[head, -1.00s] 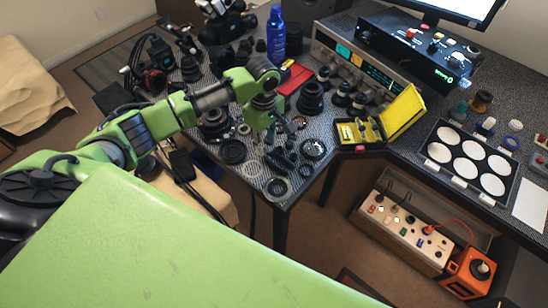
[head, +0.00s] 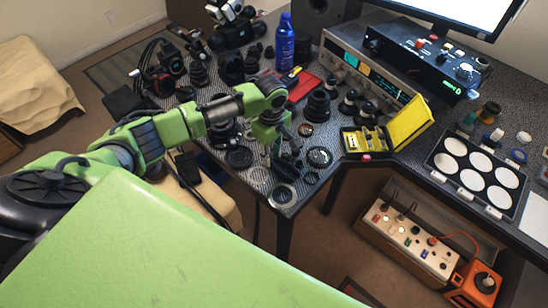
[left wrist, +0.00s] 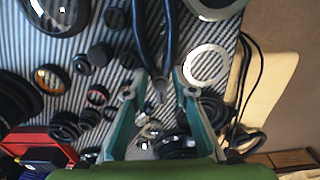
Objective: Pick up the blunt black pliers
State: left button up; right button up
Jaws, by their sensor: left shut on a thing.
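Pliers with dark blue-black handles (left wrist: 144,35) show in the left wrist view, with handles spread toward the top and the jaws toward me. My left gripper (left wrist: 158,92) has its two teal fingers on either side of the pliers' jaw end and is shut on them. In the head view my left gripper (head: 275,155) is low over the near part of the table, among small dark parts. The pliers are hard to tell from those parts there. My right gripper is not in view.
The patterned table (head: 236,182) is crowded with lens parts and rings. A metal ring (head: 282,196) lies near the front edge. A yellow case (head: 365,140) stands open to the right, and a blue bottle (head: 285,42) stands behind. Floor shows beyond the front edge.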

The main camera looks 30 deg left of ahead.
pick_arm(q)
jog(key=shift+w+r, duration=0.1)
jog(key=shift+r, duration=0.3)
jog(key=s+d+r, duration=0.6)
jog(key=s+r, duration=0.6)
jog(key=shift+s+d, duration=0.2)
jog(key=shift+s, duration=0.1)
